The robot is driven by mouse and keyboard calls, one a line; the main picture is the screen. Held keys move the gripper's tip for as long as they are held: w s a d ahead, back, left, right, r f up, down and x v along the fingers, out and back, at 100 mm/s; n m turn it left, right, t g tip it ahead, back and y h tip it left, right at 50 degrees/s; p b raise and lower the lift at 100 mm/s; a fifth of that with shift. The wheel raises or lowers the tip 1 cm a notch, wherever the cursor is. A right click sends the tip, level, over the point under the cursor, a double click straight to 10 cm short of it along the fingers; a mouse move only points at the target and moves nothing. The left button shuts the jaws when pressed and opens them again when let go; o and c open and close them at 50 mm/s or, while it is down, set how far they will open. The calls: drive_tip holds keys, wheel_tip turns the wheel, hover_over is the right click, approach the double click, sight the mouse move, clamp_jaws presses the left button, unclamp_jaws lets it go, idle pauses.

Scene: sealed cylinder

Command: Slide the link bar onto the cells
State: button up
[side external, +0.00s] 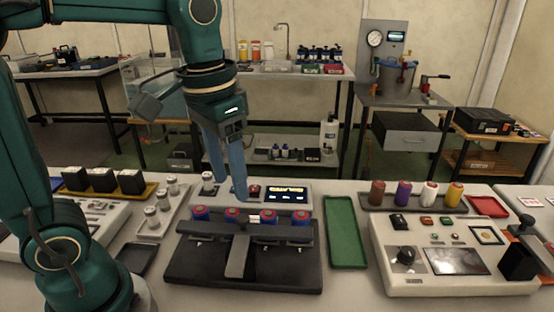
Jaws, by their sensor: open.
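Several blue cells with red tops (268,217) stand in a row at the back of a black fixture (190,265) on the bench. A dark link bar (215,226) lies across the fixture just in front of the cells, with a grey tab or handle (239,258) running from its middle toward the camera. I cannot tell whether the bar touches the cells. My gripper (231,188) has blue fingers pointing down, spread apart and empty. It hangs above and behind the row of cells, clear of the bar.
A lit display (287,194) stands behind the cells. A green tray (346,232) lies right of the fixture, then a control console (455,262) and a rack of coloured bottles (429,194). Left are small white-grey cylinders (152,217) on a tray and black blocks (103,180).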

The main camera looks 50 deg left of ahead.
sight(243, 216)
drive_tip(key=shift+w+f+g, duration=0.4)
drive_tip(key=shift+w+f, duration=0.35)
drive_tip(key=shift+w, duration=0.1)
drive_tip(key=shift+f, duration=2.95)
drive_tip(key=shift+c, duration=0.3)
clamp_jaws()
drive_tip(key=shift+w+a, duration=0.1)
